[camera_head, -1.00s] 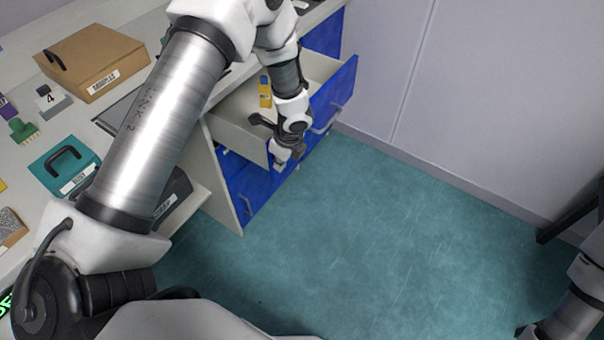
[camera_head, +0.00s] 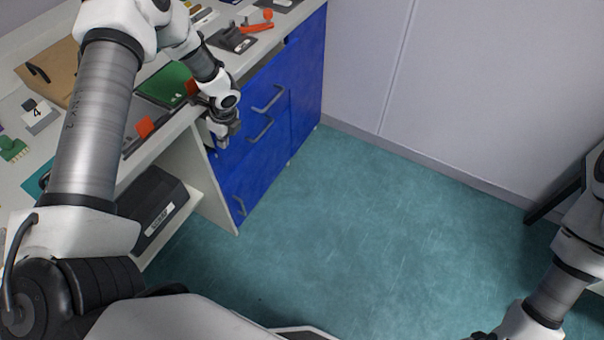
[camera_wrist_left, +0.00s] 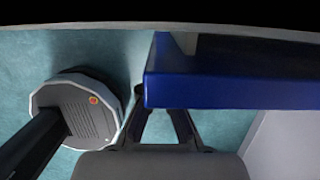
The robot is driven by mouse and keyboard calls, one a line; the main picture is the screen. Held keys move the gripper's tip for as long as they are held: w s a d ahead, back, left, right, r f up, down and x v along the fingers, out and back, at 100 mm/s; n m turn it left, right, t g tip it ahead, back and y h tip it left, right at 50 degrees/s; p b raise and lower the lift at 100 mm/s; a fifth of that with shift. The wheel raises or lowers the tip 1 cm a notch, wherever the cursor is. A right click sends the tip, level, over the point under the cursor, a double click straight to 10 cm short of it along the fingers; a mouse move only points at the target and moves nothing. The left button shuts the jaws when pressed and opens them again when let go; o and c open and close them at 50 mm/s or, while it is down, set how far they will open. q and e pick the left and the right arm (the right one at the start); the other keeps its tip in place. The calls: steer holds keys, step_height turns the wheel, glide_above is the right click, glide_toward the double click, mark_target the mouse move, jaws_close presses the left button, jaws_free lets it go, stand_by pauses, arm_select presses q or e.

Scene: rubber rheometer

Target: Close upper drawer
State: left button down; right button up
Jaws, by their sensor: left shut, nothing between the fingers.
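The upper drawer (camera_head: 243,131) is a blue-fronted drawer with a grey bar handle, under the worktop in the head view. Its front stands close to the cabinet face; I cannot tell if it is fully flush. In the left wrist view its blue front (camera_wrist_left: 235,88) runs to the right, with a pale strip behind its top edge. My left gripper (camera_head: 222,138) is shut and empty at the near left end of the drawer front. In the wrist view its fingertips are partly hidden by the front. Only a dark bit of my right gripper (camera_head: 484,336) shows at the bottom edge.
More blue fronts with handles lie below and beside the drawer. The worktop (camera_head: 150,147) holds a green board (camera_head: 166,84), a cardboard-coloured box (camera_head: 48,72) and small tools. A dark case (camera_head: 152,207) sits on the shelf below. The teal floor (camera_head: 370,230) before the cabinet is clear.

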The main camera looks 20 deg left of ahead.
arm_select(q)
steer(key=shift+a, duration=0.8)
arm_select(e)
steer(key=shift+a+r, duration=0.2)
steer(key=shift+a, duration=0.1)
arm_select(q)
steer(key=shift+d, duration=0.1)
